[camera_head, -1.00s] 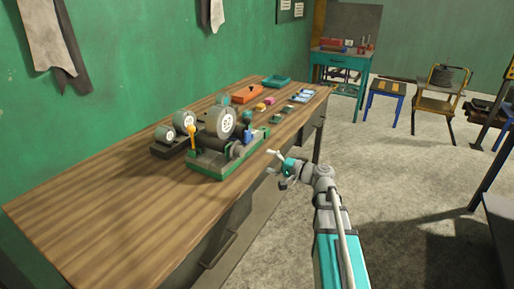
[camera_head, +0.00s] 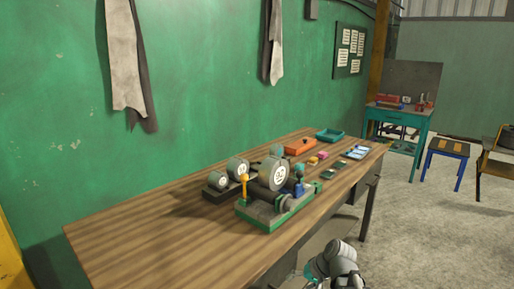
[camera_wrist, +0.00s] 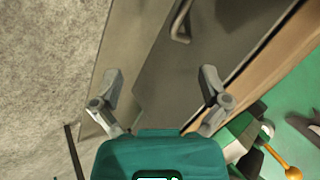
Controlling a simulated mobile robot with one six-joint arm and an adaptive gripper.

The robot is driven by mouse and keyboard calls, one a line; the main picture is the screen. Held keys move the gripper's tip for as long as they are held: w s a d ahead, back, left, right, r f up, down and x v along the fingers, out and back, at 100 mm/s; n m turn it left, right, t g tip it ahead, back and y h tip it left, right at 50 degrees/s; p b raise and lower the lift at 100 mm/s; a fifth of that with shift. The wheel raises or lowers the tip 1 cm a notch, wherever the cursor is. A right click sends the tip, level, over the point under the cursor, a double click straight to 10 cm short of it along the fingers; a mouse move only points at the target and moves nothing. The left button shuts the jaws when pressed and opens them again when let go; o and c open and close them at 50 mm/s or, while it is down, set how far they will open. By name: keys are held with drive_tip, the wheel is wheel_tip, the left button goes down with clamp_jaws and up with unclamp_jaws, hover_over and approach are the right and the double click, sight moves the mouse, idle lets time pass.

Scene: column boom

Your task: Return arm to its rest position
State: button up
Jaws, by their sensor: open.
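My gripper (camera_wrist: 160,90) shows in the wrist view with its two grey fingers spread wide apart and nothing between them. Beyond the fingers are the front of the workbench and the concrete floor. In the head view my arm shows only as a grey joint at the bottom edge, in front of the bench; the gripper's fingers cannot be made out there.
The wooden workbench (camera_head: 150,243) carries a green-based machine with gauges (camera_head: 278,205), an orange tray (camera_head: 300,146), a teal tray (camera_head: 330,135) and small parts. A teal table (camera_head: 400,118) and a blue stool (camera_head: 447,152) stand behind right.

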drive_tip(key=shift+s+d+f+n+g+h, duration=1)
drive_tip(key=shift+s+d+h, duration=0.85)
drive_tip(key=shift+s+h, duration=1.45)
wheel_tip(320, 180, up, 14)
drive_tip(key=p, duration=1.4)
drive_tip(key=shift+f+p, duration=0.2)
drive_tip(key=shift+p, duration=0.1)
drive_tip(key=shift+s, duration=0.1)
